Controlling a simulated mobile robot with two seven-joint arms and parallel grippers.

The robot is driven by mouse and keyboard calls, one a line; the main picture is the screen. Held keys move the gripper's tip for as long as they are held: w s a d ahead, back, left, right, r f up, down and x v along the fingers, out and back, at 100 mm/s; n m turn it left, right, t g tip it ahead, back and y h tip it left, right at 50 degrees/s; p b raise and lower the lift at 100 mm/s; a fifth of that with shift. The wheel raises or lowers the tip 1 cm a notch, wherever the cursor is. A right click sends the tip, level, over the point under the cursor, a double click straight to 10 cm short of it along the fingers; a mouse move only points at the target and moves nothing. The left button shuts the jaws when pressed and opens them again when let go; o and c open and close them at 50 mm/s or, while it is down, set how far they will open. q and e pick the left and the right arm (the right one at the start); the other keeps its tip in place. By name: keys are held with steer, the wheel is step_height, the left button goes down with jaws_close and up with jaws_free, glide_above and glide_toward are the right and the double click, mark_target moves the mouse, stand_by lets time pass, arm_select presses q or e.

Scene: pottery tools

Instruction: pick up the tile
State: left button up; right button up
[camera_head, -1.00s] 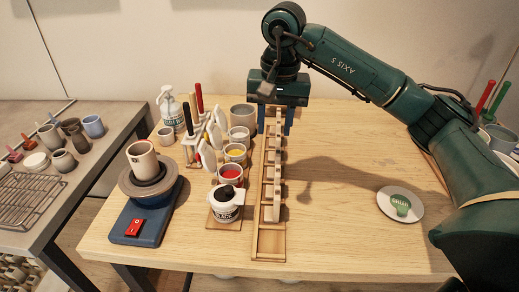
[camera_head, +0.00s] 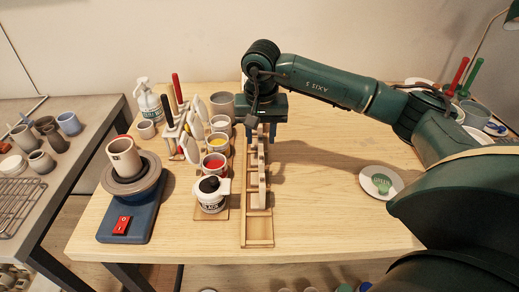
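A wooden rack (camera_head: 259,229) stands lengthwise near the middle of the table. Several pale upright pieces (camera_head: 262,188), which look like tiles, stand in a row in it. I cannot tell them fully apart, and the far ones are partly hidden. My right gripper (camera_head: 263,131) points down at the far end of the rack. Its two dark fingers are apart, one on each side of the rack's far end. I cannot see whether they touch a tile. My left gripper is not in view.
Left of the rack are a black glaze jar (camera_head: 210,194), a red glaze pot (camera_head: 214,165) and a tool stand (camera_head: 183,139). A cup (camera_head: 124,157) sits on a wheel. A round white plate (camera_head: 381,183) lies right. The table between rack and plate is clear.

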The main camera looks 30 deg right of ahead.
steer(key=shift+w+d+f, duration=0.1)
steer(key=shift+w+f, duration=0.05)
steer(key=shift+f, duration=0.95)
jaws_close()
